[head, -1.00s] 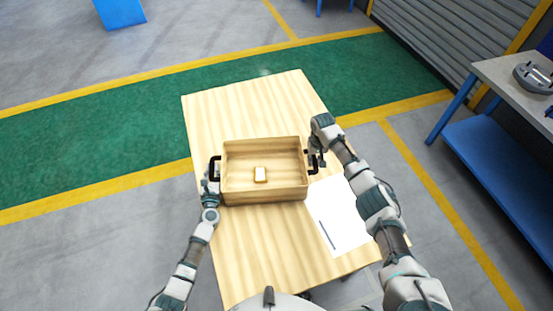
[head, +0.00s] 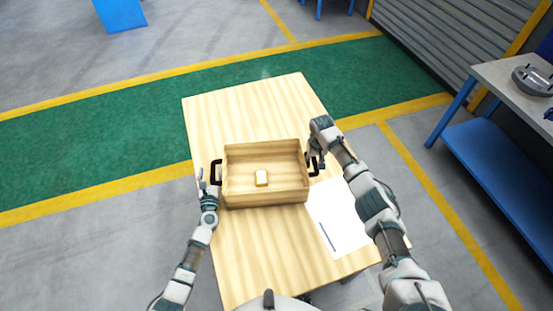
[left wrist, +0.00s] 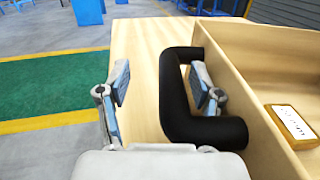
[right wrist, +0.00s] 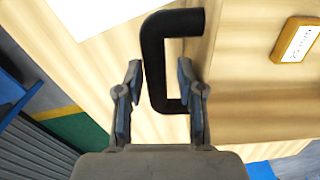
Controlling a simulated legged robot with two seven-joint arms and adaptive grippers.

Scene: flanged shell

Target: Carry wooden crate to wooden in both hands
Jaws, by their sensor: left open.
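The wooden crate (head: 265,194) is an open box with a black handle on each side, sitting level on the wooden table. The left handle (left wrist: 178,90) passes between the fingers of my left gripper (left wrist: 162,92). That gripper is open, with one finger inside the loop and the other outside, apart from the bar. The right handle (right wrist: 154,60) lies between the fingers of my right gripper (right wrist: 158,92). Its fingers are apart, one inside the loop and one just outside, with a gap to the bar. In the head view the right fingertips are partly hidden by the wrist.
A small yellow block with a white label (head: 262,178) lies in the crate. The wooden table (head: 250,110) is bare behind and in front of the crate. A white sheet (head: 338,215) lies at its right. A blue-framed workbench (head: 480,140) stands further right.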

